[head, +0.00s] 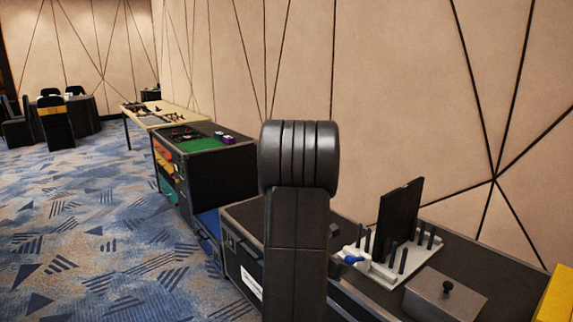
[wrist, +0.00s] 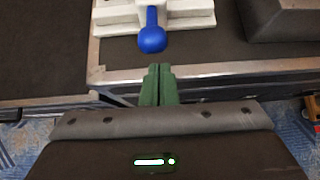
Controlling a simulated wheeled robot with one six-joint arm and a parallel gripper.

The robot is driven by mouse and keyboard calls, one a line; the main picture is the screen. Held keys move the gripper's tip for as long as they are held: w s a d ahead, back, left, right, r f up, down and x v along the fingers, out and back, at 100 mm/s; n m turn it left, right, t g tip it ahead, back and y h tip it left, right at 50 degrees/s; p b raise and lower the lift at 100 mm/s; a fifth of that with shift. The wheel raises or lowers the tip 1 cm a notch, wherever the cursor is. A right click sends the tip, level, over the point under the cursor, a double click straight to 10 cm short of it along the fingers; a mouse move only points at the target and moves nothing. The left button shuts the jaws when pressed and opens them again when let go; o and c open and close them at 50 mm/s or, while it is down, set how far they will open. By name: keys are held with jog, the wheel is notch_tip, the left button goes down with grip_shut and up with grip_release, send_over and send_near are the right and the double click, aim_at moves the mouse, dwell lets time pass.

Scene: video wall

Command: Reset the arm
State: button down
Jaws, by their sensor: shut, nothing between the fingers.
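My gripper (wrist: 159,72) shows in the wrist view with its two green fingers together, shut and empty. Its tips are over the metal edge of a dark case, just below a blue rounded handle (wrist: 152,38) in the picture, with a small gap between. The handle joins a white rack (wrist: 110,14) on the case top. In the head view my dark arm stands up in the middle and my gripper is not visible. The blue handle (head: 354,260) and the white rack (head: 378,272) with black pegs and an upright black panel (head: 400,215) stand right of the arm.
A grey box with a black knob (head: 445,297) sits right of the rack on the dark case (head: 470,250). A yellow object (head: 556,297) is at the right edge. Black cases and a table (head: 160,112) line the wall. Carpet (head: 110,240) at left is open.

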jog(key=f+t+h+b, duration=0.1)
jog(key=f+b, duration=0.1)
jog(key=b, duration=0.2)
jog(key=d+f+t+h+b, duration=0.1)
jog(key=f+b, duration=0.1)
jog(key=b, duration=0.3)
jog(key=w+f+h+b, duration=0.1)
jog(key=f+h+b, duration=0.1)
jog(key=b, duration=0.3)
jog(key=shift+w+d+t, duration=0.1)
jog(key=shift+d+t, duration=0.25)
jog(key=shift+t, duration=0.05)
jog(key=f+t+h+b, duration=0.1)
jog(key=b, duration=0.3)
jog(key=shift+w+a+f, duration=0.15)
jog(key=shift+w, duration=0.05)
jog(key=shift+t+b, duration=0.3)
jog(key=shift+b, duration=0.1)
jog(key=shift+s+a+r, duration=0.2)
jog(key=shift+s+a, duration=0.05)
jog(key=shift+a, duration=0.1)
